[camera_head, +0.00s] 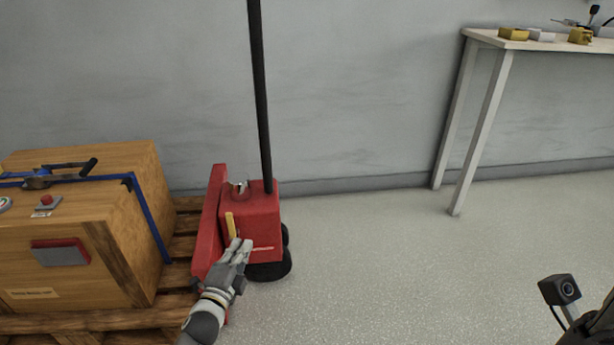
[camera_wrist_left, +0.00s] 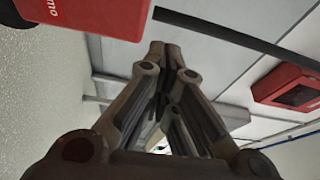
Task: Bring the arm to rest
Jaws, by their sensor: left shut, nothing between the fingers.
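My left gripper (camera_head: 241,247) is in the head view, in front of the red pallet jack (camera_head: 262,215). Its fingers are together and nothing shows between them. In the left wrist view the fingers (camera_wrist_left: 168,50) meet at their tips, with red parts to either side. Whether the gripper touches the jack cannot be told. The right gripper is not in view; a dark part with a small camera shows at the lower right of the head view.
A wooden crate (camera_head: 85,255) with a blue strap stands on a pallet (camera_head: 185,245) at the left. The jack's black handle (camera_head: 260,90) rises beside my gripper. A white table (camera_head: 490,120) with small items stands at the upper right. The floor (camera_head: 400,270) between is clear.

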